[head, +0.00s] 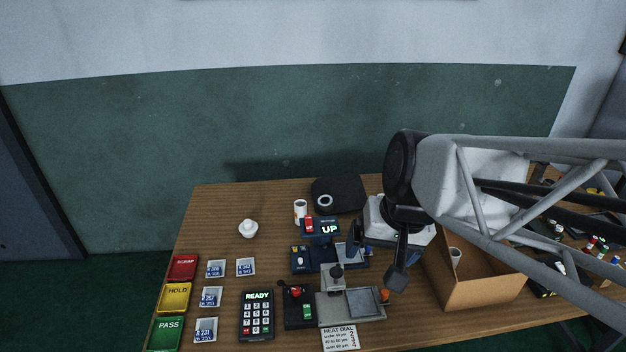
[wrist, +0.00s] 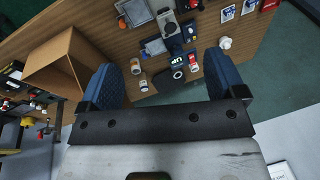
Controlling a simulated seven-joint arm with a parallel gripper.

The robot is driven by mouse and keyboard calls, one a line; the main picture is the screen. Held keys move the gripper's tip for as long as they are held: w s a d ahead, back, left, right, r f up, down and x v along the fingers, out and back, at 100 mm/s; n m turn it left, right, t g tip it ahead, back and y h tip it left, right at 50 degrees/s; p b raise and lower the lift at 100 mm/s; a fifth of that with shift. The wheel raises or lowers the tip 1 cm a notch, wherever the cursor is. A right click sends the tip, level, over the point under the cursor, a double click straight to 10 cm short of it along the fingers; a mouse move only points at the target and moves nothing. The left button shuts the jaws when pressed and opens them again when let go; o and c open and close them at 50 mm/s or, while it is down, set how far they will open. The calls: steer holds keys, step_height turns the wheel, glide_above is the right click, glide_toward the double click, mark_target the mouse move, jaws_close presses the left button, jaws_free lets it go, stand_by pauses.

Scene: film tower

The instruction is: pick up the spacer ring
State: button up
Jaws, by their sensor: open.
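The spacer ring (head: 324,201) looks like a small pale ring with a dark centre. It lies at the front of a black pad (head: 341,187) at the back of the table. In the wrist view the ring (wrist: 178,75) shows small between my fingers, well beyond their tips. My gripper (wrist: 160,62) is open with its two blue-padded fingers wide apart and nothing between them. In the head view my gripper (head: 398,272) hangs to the right of the ring, partly hidden by my arm.
A white mug (head: 300,207) stands just left of the pad, and the "UP" device (head: 322,226) is in front. A cardboard box (head: 482,290) stands at the right. A small white pot (head: 248,228) is at the left. The table's back left is mostly clear.

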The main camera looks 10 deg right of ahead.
steer(key=w+a+f+m+t+y, duration=0.15)
steer(key=w+m, duration=0.25)
steer(key=w, duration=0.6)
steer(key=w+a+f+m+t+y, duration=0.1)
steer(key=w+a+f+m+y, duration=0.2)
steer(key=w, duration=0.6)
steer(key=w+a+f+m+t+y, duration=0.1)
steer(key=w+a+m+y, duration=0.3)
steer(key=w, duration=0.6)
steer(key=w+d+f+m+t+h, duration=0.2)
steer(key=w+d+f+m, duration=0.3)
steer(key=w+f+m, duration=0.3)
steer(key=w+d+f+m+t+h, duration=0.2)
steer(key=w+d+f+m+t, duration=0.2)
steer(key=w+f, duration=0.6)
steer(key=w+d+m, duration=0.2)
steer(key=m, duration=0.1)
steer(key=shift+f+m+h, duration=0.35)
steer(key=shift+m, duration=0.05)
steer(key=shift+a+f+t, duration=0.1)
steer(key=shift+f+t, duration=0.05)
steer(key=shift+t, duration=0.1)
steer(key=shift+f, duration=2.8)
